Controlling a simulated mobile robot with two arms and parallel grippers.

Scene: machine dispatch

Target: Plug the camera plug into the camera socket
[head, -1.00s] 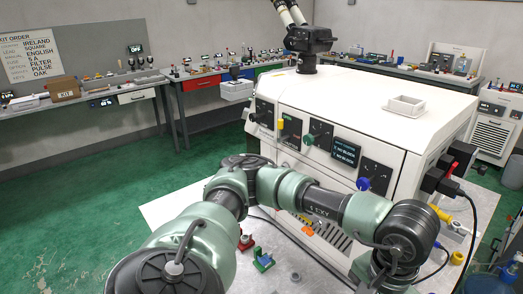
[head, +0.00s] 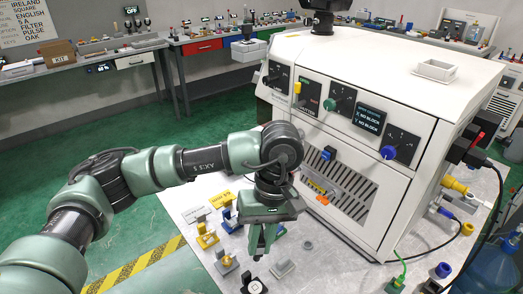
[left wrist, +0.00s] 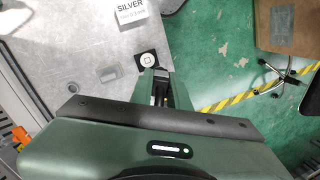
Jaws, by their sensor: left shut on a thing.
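My left gripper (head: 262,246) points down over the front of the light work surface, before the white machine (head: 395,200). In the left wrist view the gripper (left wrist: 163,80) is shut on a small dark piece (left wrist: 160,98) with a yellowish spot, mostly hidden between the fingers. I cannot tell whether it is the camera plug. A black square with a white round face (left wrist: 148,58) lies beside the fingertips; it also shows in the head view (head: 255,287). I cannot pick out the camera socket for certain. My right gripper is out of view.
Black connector boxes (head: 470,145) with cables sit on the machine's right side. A green cable plug (head: 397,282) and a blue jug (head: 488,268) are at the lower right. Yellow fixtures (head: 205,237) stand left of the gripper. A white tray (head: 436,70) is on the machine.

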